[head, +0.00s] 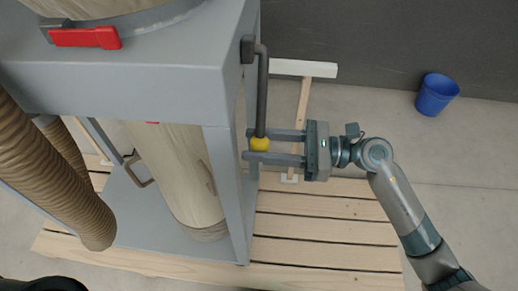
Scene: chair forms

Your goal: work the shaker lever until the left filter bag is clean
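My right gripper (259,147) comes from the right, one finger on each side of the knob. The knob fills the gap, so the fingers look shut on it. A cream bag (178,175) hangs inside the frame, with faint greyish patches low down. Another cream bag (90,8) is cut off above a red-clasped collar. I cannot tell which is the left filter bag. My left gripper is not in view.
The grey metal frame (150,88) stands on a slatted wooden pallet (320,231). Brown ribbed hoses (60,190) run down at the left. A blue bucket (436,94) stands on the floor by the dark wall.

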